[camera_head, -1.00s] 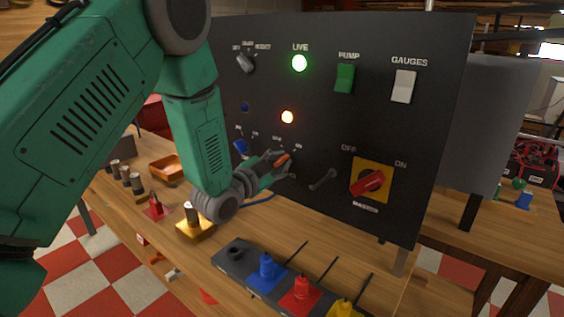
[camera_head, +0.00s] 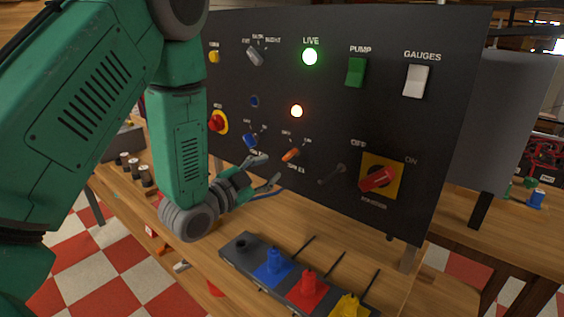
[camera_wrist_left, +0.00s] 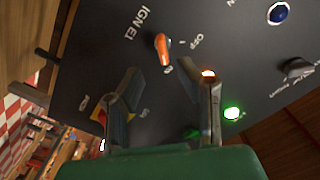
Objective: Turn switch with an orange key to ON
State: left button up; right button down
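The orange key switch (camera_head: 291,153) sits in the lower middle of the black panel (camera_head: 230,90), below a lit orange lamp. In the head view its handle slants up to the right, toward the right-hand label above it. In the left wrist view the orange key (camera_wrist_left: 162,48) stands beyond the fingertips, with OFF lettering beside it. My left gripper (camera_head: 268,170) is open and empty, left of and below the key and apart from it. In the left wrist view its fingers (camera_wrist_left: 158,72) are spread wide. My right gripper is not in view.
A red switch on a yellow plate (camera_head: 368,192) is further right. A row of coloured plugs (camera_head: 305,287) stands on the wooden bench below.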

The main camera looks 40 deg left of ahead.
pick_arm(q)
jog(key=s, duration=0.3)
jog(key=shift+s+a, duration=0.2)
jog(key=shift+s, duration=0.05)
dwell(0.4)
